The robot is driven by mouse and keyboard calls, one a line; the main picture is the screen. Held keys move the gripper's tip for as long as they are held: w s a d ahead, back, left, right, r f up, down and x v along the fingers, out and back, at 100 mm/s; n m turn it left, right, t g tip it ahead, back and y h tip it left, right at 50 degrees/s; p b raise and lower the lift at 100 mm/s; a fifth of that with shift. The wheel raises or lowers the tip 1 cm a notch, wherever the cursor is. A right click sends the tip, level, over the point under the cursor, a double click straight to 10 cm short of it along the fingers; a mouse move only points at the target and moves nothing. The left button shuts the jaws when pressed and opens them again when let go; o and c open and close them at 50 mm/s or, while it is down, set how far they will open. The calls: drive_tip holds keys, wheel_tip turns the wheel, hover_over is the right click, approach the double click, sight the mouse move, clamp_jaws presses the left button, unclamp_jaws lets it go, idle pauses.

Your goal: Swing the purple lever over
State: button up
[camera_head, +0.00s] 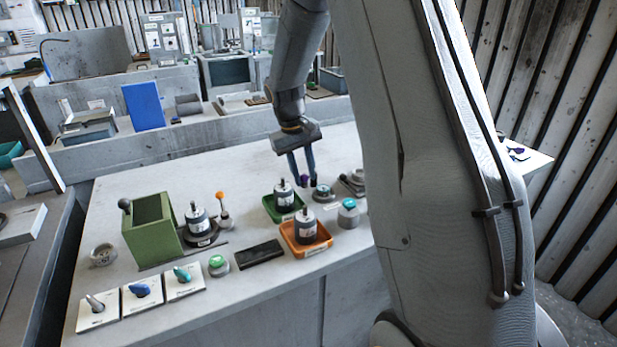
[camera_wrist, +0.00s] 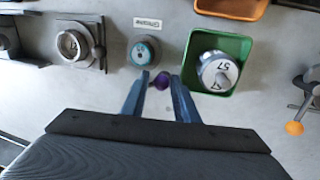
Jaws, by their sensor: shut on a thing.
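The purple lever's round knob (camera_wrist: 162,81) sits between the two fingertips of my gripper (camera_wrist: 160,78) in the wrist view. In the head view the purple knob (camera_head: 304,179) shows as a small spot at the tips of my gripper (camera_head: 302,177), which reaches down over the far part of the table. My gripper is shut on the knob. The lever's stem and base are hidden or too small to make out.
A green tray (camera_wrist: 246,42) holding a labelled canister (camera_wrist: 217,71) stands close to the right finger in the wrist view. A teal-topped device (camera_wrist: 144,51) is close by on the left. An orange tray (camera_head: 329,240) and an orange-knobbed lever (camera_head: 220,197) stand farther off.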

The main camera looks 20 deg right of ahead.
drive_tip(key=w+m, duration=0.1)
drive_tip(key=w+m+b, duration=0.1)
drive_tip(key=m, duration=0.1)
drive_tip(key=shift+a+r+g, duration=0.1)
drive_tip(key=shift+a+g, duration=0.2)
drive_tip(key=shift+a, duration=0.05)
drive_tip(key=shift+w+m+b, duration=0.15)
drive_tip(key=shift+w+m, duration=0.25)
drive_tip(key=shift+m, duration=0.45)
drive_tip(key=shift+w+m+b, duration=0.15)
drive_tip(key=shift+w+m, duration=0.2)
drive_tip(key=shift+m, duration=0.5)
drive_tip(key=shift+r, duration=0.1)
drive_tip(key=o, duration=1)
drive_tip(key=shift+g, duration=0.3)
drive_tip(key=shift+a, duration=0.1)
